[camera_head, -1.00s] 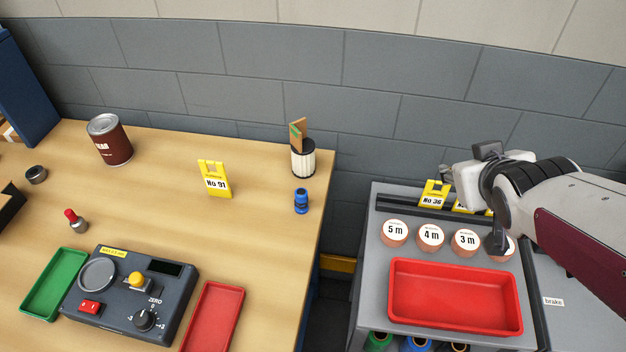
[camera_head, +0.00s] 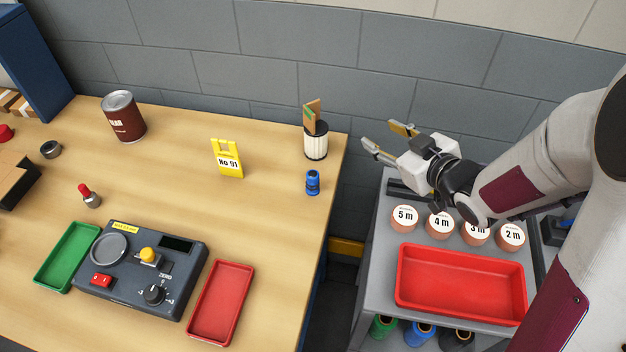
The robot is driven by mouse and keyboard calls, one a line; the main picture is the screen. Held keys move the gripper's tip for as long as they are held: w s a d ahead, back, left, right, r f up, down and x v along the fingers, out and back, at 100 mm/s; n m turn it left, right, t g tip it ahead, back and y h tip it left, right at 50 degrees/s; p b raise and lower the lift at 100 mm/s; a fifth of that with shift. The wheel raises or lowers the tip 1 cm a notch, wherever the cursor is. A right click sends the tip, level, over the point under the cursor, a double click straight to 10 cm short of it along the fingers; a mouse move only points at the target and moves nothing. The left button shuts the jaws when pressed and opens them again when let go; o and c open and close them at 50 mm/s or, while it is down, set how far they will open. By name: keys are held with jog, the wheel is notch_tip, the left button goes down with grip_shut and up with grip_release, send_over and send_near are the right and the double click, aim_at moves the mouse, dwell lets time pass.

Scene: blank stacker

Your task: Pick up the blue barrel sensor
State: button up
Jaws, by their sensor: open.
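The blue barrel sensor (camera_head: 313,183) stands upright near the right edge of the wooden table, just in front of a white ribbed cup. My gripper (camera_head: 384,140) is to the right of the sensor, past the table's edge and over the back of the grey cart. Its two fingers point left toward the table and are spread apart with nothing between them. The gap between gripper and sensor is clear in the picture.
The ribbed cup (camera_head: 316,143) holding brown and green pieces stands close behind the sensor. A yellow No 91 sign (camera_head: 228,158) is to its left. A red tray (camera_head: 220,303) and grey control box (camera_head: 140,270) lie in front. The cart (camera_head: 378,268) carries labelled round pieces and a red tray (camera_head: 461,285).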

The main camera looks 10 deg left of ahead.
aim_at(318, 181)
jog(key=s+a+f+n+g+y, duration=0.2)
jog(key=s+a+f+g+y, duration=0.1)
jog(key=s+a+y, duration=0.4)
jog(key=shift+s+a+f+g+y, duration=0.25)
jog(key=shift+a+g+y, duration=0.25)
jog(key=shift+a, duration=0.7)
jog(key=shift+f, duration=3.1)
jog(key=shift+f, duration=0.45)
jog(key=shift+x, duration=2.5)
jog(key=shift+r, duration=0.15)
